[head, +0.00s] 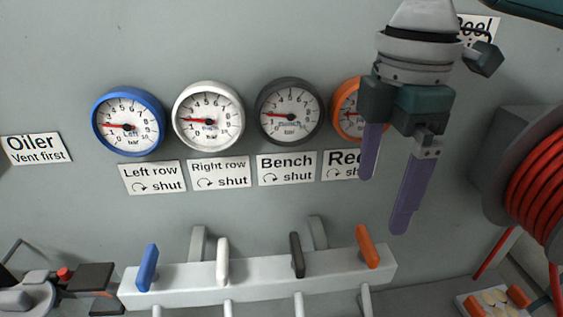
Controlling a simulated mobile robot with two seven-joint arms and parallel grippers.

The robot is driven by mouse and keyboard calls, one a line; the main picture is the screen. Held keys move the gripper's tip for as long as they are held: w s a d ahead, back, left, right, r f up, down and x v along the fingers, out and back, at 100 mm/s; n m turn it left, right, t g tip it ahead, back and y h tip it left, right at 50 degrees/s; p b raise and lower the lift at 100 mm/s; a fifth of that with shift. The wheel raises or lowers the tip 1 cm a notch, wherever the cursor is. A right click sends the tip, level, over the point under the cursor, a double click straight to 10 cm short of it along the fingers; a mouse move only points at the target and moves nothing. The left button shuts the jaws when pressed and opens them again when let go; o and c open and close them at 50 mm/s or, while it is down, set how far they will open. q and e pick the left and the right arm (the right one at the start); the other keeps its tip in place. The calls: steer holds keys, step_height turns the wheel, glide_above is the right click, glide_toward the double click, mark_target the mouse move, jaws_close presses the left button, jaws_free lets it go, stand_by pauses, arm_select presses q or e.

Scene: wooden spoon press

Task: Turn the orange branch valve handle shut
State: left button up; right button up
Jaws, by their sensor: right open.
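The orange valve handle (367,246) stands nearly upright, tilted a little, at the right end of the light grey manifold (255,276). My right gripper (385,207) hangs from the top right, above and slightly right of the orange handle. Its two purple fingers are apart with nothing between them, and they do not appear to touch the handle. The orange-rimmed gauge (345,108) is partly hidden behind the gripper, as is its label (341,166), of which "Re" and "sh" with an arrow can be read. My left gripper is not in view.
Blue (147,268), white (223,262) and black (297,255) handles stand along the manifold, left of the orange one. Blue, white and dark gauges hang above. A red hose reel (537,185) is at the right. An oiler (70,285) is at the lower left.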

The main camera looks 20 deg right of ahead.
mark_target(369, 240)
step_height(369, 240, down, 9)
steer(key=shift+s+r, duration=0.15)
steer(key=shift+r, duration=0.1)
steer(key=c, duration=1.2)
